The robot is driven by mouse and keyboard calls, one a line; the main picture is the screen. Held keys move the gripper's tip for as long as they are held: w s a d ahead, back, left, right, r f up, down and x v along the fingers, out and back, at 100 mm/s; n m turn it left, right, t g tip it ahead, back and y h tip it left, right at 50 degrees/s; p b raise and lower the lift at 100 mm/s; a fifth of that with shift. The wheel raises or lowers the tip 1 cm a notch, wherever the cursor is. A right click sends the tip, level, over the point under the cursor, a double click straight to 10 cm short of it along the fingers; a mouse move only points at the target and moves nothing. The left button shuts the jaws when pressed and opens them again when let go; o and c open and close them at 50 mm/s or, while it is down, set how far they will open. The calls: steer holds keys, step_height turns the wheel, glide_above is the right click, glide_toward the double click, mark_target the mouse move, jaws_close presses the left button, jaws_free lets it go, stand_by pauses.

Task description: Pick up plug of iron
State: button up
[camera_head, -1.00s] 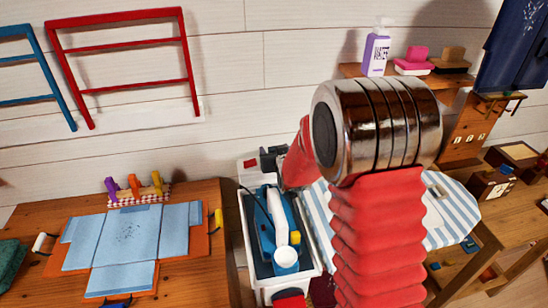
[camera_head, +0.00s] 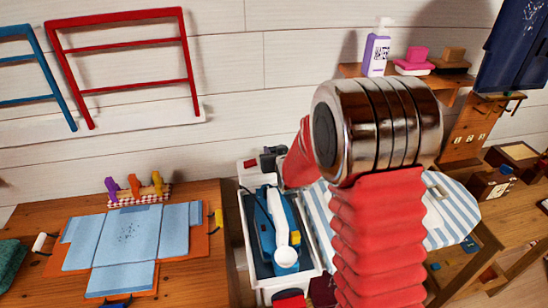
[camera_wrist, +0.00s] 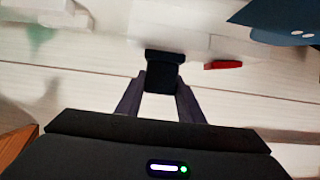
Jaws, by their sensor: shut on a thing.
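In the wrist view, my gripper (camera_wrist: 160,84) is shut on a small dark block, which looks like the plug (camera_wrist: 164,57). The plug sits between the two fingertips, with its far end sticking out past them. In the head view, my gripper (camera_head: 271,157) is a small dark shape at the wall, partly hidden by my red arm, and the plug cannot be made out there. A blue and white thing (camera_head: 281,225), apparently the iron, lies in a white-rimmed tub (camera_head: 249,262). A thin dark cord shows near it.
A white box with a red part (camera_head: 250,163) stands at the wall left of my gripper. A striped ironing board (camera_head: 453,208) lies to the right. A wooden table (camera_head: 190,262) with folded blue cloth (camera_head: 127,235) is at the left. A shelf (camera_head: 445,81) hangs upper right.

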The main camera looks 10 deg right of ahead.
steer(key=shift+r, duration=0.15)
step_height(320, 180, up, 10)
steer(key=shift+f, duration=0.1)
stand_by(0.6)
steer(key=shift+f, duration=0.1)
steer(key=shift+s+d+f, duration=0.2)
steer(key=shift+s+d, duration=0.05)
steer(key=shift+d, duration=0.05)
steer(key=s+d+f, duration=0.6)
steer(key=s+f, duration=0.1)
steer(key=s, duration=0.2)
steer(key=shift+s, duration=0.15)
